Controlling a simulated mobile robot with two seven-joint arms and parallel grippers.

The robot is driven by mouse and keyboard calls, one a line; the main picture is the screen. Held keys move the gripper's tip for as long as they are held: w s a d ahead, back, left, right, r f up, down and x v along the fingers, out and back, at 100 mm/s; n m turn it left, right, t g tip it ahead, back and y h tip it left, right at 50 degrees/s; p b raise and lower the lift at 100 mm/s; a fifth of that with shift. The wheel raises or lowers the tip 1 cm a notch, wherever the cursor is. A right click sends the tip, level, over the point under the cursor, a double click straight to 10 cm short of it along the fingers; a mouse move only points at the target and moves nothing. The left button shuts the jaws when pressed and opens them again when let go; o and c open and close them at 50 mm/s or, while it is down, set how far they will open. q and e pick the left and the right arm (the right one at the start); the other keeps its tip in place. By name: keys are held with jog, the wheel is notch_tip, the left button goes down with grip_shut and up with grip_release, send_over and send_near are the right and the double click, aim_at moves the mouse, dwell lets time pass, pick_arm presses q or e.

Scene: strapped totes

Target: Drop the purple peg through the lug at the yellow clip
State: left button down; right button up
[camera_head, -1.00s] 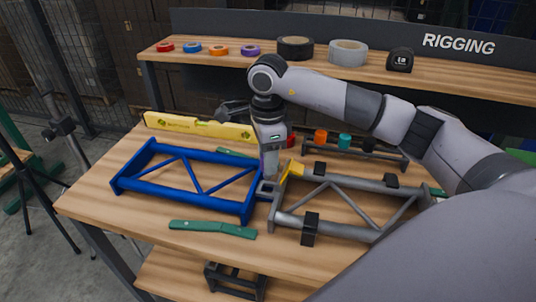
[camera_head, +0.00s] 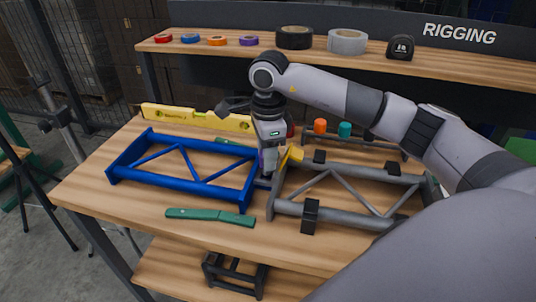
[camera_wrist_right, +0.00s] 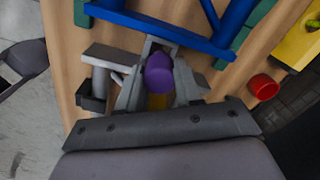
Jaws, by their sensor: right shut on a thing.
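My right gripper (camera_head: 267,174) points down at the gap between the blue frame (camera_head: 150,177) and the grey frame (camera_head: 340,219), beside the yellow clip (camera_head: 291,155). It is shut on the purple peg (camera_wrist_right: 159,75), whose round top shows between the fingers in the right wrist view. The fingertips are at the small grey lug (camera_head: 263,184) by the blue frame's end bar. The gripper and peg hide most of the lug, so I cannot tell whether the peg's lower end is in its hole. My left gripper is out of view.
Green straps (camera_head: 210,217) lie in front of and behind the blue frame. A yellow level (camera_head: 195,118) lies along the back. A rack holding an orange peg (camera_head: 320,126) and a teal peg (camera_head: 345,129) stands behind the grey frame.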

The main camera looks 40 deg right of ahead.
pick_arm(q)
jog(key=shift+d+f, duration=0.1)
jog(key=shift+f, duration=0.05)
pick_arm(e)
jog(key=f, duration=0.3)
jog(key=shift+s+a, duration=0.2)
jog(key=shift+s, duration=0.05)
jog(key=o, duration=1)
jog(key=shift+w+f, duration=0.25)
jog(key=shift+w, duration=0.1)
jog(key=shift+c, duration=0.2)
jog(key=shift+o, duration=1)
jog(key=shift+w+d+f+g, duration=0.1)
jog(key=shift+w+g, duration=0.05)
jog(key=shift+g, duration=0.15)
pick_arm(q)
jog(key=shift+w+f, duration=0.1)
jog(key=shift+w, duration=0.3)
pick_arm(e)
jog(key=shift+d+r, duration=0.1)
jog(key=shift+r, duration=0.15)
notch_tip(320, 180, up, 6)
jog(key=shift+r, duration=0.15)
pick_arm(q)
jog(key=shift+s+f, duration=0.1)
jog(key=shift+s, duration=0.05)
pick_arm(e)
jog(key=shift+r, duration=0.35)
